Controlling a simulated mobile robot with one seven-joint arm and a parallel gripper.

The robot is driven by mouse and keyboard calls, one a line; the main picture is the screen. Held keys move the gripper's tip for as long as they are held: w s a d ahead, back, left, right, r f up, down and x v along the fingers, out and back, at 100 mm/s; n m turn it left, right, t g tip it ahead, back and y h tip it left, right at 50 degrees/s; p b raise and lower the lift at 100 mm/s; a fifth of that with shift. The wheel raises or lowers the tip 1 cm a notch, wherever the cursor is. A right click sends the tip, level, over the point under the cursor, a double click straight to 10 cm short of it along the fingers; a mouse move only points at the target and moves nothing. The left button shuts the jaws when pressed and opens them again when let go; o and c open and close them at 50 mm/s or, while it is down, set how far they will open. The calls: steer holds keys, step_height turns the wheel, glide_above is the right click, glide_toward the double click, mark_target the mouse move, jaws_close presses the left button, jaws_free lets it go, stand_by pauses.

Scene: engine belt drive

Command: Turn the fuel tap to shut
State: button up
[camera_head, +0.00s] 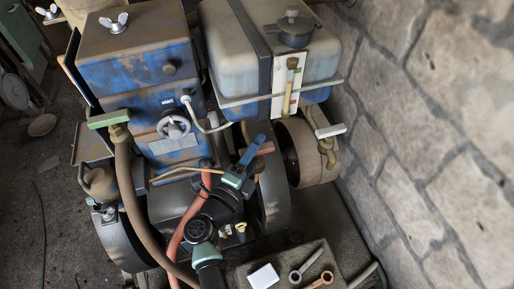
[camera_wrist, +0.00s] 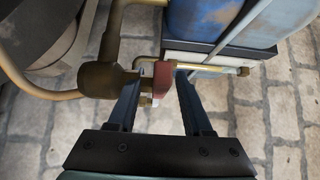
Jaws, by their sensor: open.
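The fuel tap shows in the wrist view as a dark brass body (camera_wrist: 103,80) on a pipe, with a flat red handle (camera_wrist: 161,76) at its right end. In the head view the red handle (camera_head: 265,148) shows beside my gripper's fingers, below the tank; the tap body is mostly hidden there. My gripper (camera_wrist: 158,84) is open, with one blue finger on each side of the red handle. The right finger is close to the handle; I cannot tell whether it touches. My gripper (camera_head: 250,154) reaches up from the bottom in the head view.
A grey-blue tank (camera_head: 235,62) stands above the tap, and a blue engine block (camera_head: 140,75) to its left. A pale-handled tap (camera_head: 330,131) is to the right. A stone wall (camera_head: 430,130) bounds the right side.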

steer(key=b+v, duration=0.2)
steer(key=v, duration=1.1)
steer(key=shift+w, duration=0.1)
